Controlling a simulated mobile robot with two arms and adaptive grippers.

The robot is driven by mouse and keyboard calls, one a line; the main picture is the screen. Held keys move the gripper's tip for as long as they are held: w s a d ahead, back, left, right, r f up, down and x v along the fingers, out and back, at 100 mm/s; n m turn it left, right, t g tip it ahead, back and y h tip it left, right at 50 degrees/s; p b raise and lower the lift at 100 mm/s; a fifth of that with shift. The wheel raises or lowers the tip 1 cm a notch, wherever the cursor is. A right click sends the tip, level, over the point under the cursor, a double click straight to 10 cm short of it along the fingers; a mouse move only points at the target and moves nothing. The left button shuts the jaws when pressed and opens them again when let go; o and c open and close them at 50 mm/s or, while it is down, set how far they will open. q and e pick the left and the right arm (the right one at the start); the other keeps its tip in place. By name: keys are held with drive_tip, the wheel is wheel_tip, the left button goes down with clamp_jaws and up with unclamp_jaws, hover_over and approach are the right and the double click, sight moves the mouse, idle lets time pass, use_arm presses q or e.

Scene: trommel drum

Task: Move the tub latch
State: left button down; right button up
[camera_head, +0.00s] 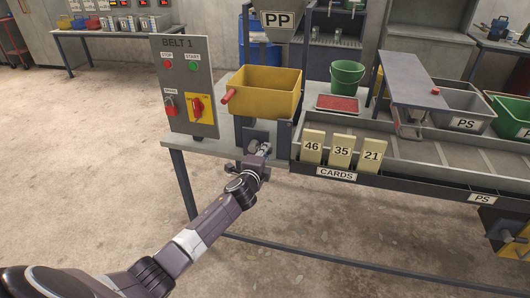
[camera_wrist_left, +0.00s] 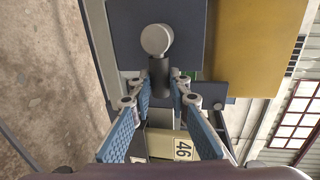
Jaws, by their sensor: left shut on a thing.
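The yellow tub (camera_head: 262,92) with a red handle (camera_head: 228,96) sits at the left end of the bench; its yellow side also shows in the left wrist view (camera_wrist_left: 255,45). Below it is a dark latch plate (camera_head: 250,134). In the left wrist view the tub latch (camera_wrist_left: 160,68) is a dark stem with a round grey end, in front of a dark plate. My left gripper (camera_head: 264,152) is at the plate below the tub. Its fingertips (camera_wrist_left: 163,92) are shut on the latch stem, one on each side. The head view mostly hides the grip. My right gripper is out of view.
A control panel (camera_head: 183,85) labelled BELT 1 stands left of the tub. Number cards (camera_head: 342,151) stand right of my gripper on the bench. A green bucket (camera_head: 347,77) and red tray (camera_head: 338,104) are behind them. The floor at left is clear.

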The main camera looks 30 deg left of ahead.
use_arm(q)
drive_tip(key=shift+f, duration=0.1)
drive_tip(key=c, duration=1.8)
unclamp_jaws()
drive_tip(key=shift+s, duration=0.1)
drive_tip(key=v, duration=1.2)
